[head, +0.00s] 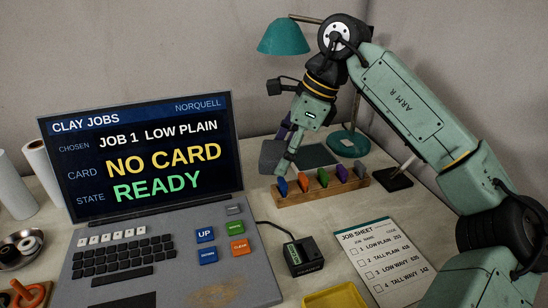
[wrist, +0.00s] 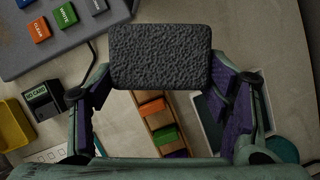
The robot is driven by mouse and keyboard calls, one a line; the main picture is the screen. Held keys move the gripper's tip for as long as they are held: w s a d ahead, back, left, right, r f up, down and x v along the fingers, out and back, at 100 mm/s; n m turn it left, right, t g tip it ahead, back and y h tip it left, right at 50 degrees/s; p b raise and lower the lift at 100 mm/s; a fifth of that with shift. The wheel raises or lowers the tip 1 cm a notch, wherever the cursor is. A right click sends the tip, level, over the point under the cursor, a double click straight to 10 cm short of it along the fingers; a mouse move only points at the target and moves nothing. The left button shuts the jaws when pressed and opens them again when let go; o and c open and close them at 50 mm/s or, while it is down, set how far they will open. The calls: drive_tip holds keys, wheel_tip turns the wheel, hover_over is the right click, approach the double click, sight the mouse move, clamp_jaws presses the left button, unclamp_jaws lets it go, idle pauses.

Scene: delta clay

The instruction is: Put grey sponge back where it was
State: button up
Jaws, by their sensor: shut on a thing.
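The grey sponge (wrist: 160,57) is a dark, rough-textured block in the wrist view. My gripper (wrist: 160,80) is shut on it, with one purple-padded finger at each side. In the head view, my gripper (head: 285,152) hangs above the far part of the table, behind the left end of the wooden rack. The sponge (head: 269,156) shows there as a dark grey patch to the gripper's left. A dark flat tray (head: 318,154) lies behind the rack; it also shows partly in the wrist view (wrist: 207,128), beside a finger. Part of the tray is hidden.
The wooden rack (head: 325,191) holds several coloured pieces close to my gripper. A teal lamp (head: 285,38) stands behind. The console (head: 150,260), small black card box (head: 304,257), job sheet (head: 383,258) and yellow tray (head: 335,298) occupy the front.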

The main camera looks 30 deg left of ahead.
sight(275, 147)
drive_tip(key=w+a+f, duration=0.2)
drive_tip(key=w+a, duration=0.2)
drive_tip(key=shift+w+a+f+p, duration=0.15)
drive_tip(key=shift+a+f+p, duration=0.2)
drive_tip(key=shift+f, duration=0.05)
wheel_tip(275, 147, down, 3)
drive_tip(key=shift+f, duration=0.2)
drive_tip(key=shift+w+a+f, duration=0.1)
drive_tip(key=shift+a+f, duration=0.05)
drive_tip(key=shift+f, duration=0.4)
drive_tip(key=o, duration=1.1)
drive_tip(key=shift+r, duration=0.3)
drive_tip(key=v, duration=1.1)
drive_tip(key=shift+r+p, duration=0.35)
